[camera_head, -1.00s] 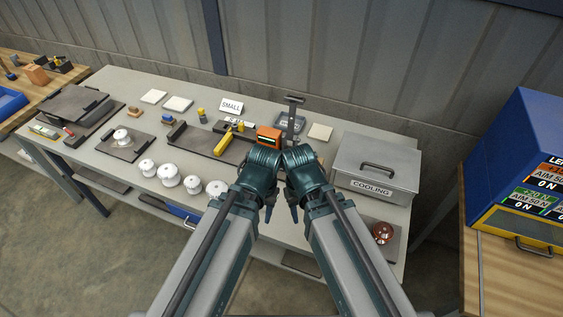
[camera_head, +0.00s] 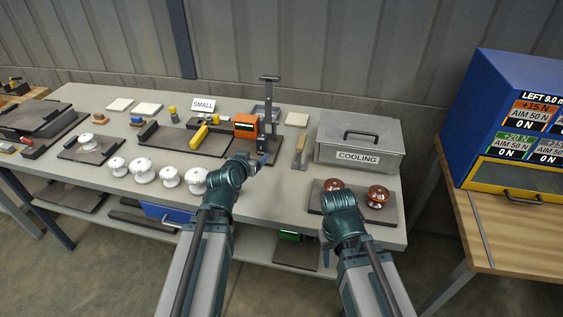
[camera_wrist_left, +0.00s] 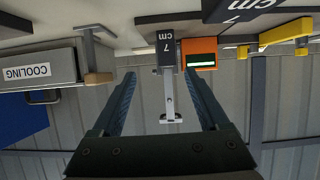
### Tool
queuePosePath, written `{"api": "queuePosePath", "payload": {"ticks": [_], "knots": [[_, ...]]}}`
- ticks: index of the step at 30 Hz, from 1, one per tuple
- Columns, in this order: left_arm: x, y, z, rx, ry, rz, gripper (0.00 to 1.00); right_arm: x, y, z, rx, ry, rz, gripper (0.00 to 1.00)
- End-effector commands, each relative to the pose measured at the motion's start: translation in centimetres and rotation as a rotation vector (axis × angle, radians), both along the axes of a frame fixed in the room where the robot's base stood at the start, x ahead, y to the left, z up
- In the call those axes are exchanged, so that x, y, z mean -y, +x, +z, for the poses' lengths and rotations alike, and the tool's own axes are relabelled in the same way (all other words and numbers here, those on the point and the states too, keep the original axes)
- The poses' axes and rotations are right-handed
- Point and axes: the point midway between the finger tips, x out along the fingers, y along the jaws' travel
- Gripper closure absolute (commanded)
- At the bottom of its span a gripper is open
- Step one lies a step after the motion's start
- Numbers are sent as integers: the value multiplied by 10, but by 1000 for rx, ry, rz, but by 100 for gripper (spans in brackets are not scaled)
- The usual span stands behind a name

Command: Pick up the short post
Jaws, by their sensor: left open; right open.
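The short post is not marked by any label, and I cannot tell which piece it is. A row of several white ribbed insulators (camera_head: 143,170) stands at the table's front, with differing sizes. Two brown insulators stand on a dark tray at the right; the right one (camera_head: 377,196) is clear and the left one (camera_head: 334,185) is partly covered by my right wrist. My left gripper (camera_head: 260,160) is open and empty, in front of the grey upright stand. Its spread fingers show in the left wrist view (camera_wrist_left: 163,95). My right gripper (camera_head: 327,250) is open, mostly hidden behind its wrist, near the table's front edge.
The upright stand (camera_head: 268,110) has an orange display unit (camera_head: 246,126) beside it. A grey COOLING box (camera_head: 358,144) stands behind the brown insulators. A blue cabinet (camera_head: 520,120) is at the far right.

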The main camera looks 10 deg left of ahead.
Motion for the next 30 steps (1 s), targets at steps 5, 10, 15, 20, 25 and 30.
{"api": "queuePosePath", "payload": {"ticks": [5,10,15,20,25,30], "knots": [[-12,3,3,41,1,27,22,0,0,-5,0,0,0,55],[-11,9,1,40,2,26,22,0,0,-7,0,0,0,55],[-11,31,-10,39,3,24,22,0,0,-17,0,0,0,55],[-10,60,-22,38,2,24,22,0,0,-30,0,0,0,55],[-9,82,-30,38,1,25,22,0,0,-38,0,0,1,55],[-9,83,-30,38,1,25,22,0,0,-38,0,0,1,55]]}}
